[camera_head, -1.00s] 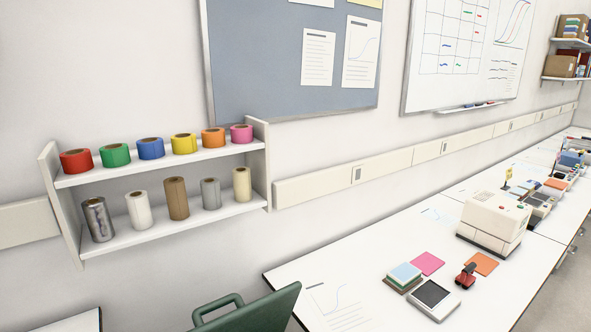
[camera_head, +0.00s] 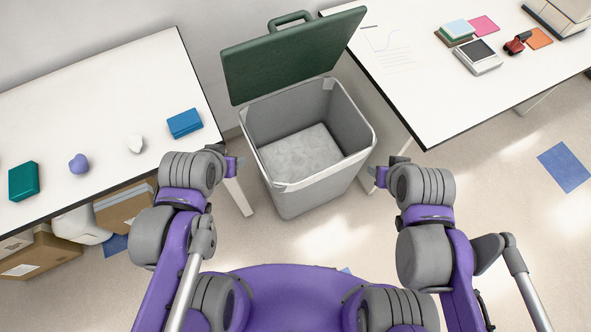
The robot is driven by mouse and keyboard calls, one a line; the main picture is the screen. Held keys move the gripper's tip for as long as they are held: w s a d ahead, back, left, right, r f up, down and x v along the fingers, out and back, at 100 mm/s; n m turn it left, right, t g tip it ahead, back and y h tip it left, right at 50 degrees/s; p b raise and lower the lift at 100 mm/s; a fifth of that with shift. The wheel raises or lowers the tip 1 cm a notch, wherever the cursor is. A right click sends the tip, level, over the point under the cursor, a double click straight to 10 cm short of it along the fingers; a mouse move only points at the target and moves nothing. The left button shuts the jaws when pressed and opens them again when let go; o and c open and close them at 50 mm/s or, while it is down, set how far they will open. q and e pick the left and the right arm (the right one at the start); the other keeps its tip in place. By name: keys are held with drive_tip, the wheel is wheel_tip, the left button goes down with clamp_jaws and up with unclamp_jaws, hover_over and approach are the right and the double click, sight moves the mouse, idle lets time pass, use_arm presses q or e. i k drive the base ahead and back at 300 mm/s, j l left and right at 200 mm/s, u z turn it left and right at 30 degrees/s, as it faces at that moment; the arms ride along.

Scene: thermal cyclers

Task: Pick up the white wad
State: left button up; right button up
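A small white wad (camera_head: 135,143) lies on the left white table, between a purple heart-shaped lump and a blue box. My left gripper (camera_head: 237,166) is beyond the table's right edge, to the right of the wad and apart from it. My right gripper (camera_head: 374,178) is to the right of the grey bin, far from the wad. Both grippers are small and partly hidden by the wrists, so I cannot tell whether their fingers are open.
A grey bin (camera_head: 325,180) with its green lid (camera_head: 290,55) raised stands between the tables. On the left table (camera_head: 95,90) are a blue box (camera_head: 185,123), a purple lump (camera_head: 79,163) and a teal box (camera_head: 24,181). Cardboard boxes (camera_head: 125,207) sit underneath.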

sight(134, 142)
drive_tip(key=u, duration=1.8)
